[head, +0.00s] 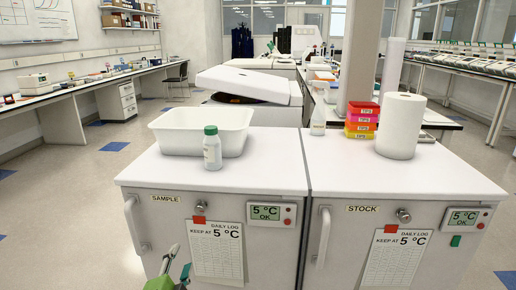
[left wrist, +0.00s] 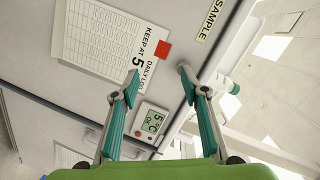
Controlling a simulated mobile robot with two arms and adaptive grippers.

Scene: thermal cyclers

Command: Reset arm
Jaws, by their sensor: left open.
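My left gripper (head: 178,262) shows at the bottom of the head view, in front of the SAMPLE fridge (head: 164,234). In the left wrist view the two teal fingers of the gripper (left wrist: 160,76) are spread apart with nothing between them. Beyond them are the fridge's front, its daily log sheet (left wrist: 100,35) and its display reading 5 °C (left wrist: 152,122). I cannot tell whether the fingers touch the front. My right gripper is in neither view.
A white tub (head: 185,135) and a green-capped bottle (head: 212,150) stand on the SAMPLE fridge. The STOCK fridge (head: 395,178) stands to the right, bearing a spray bottle (head: 318,117), colored tip boxes (head: 361,122) and a paper roll (head: 400,125). Open floor (head: 60,225) lies left.

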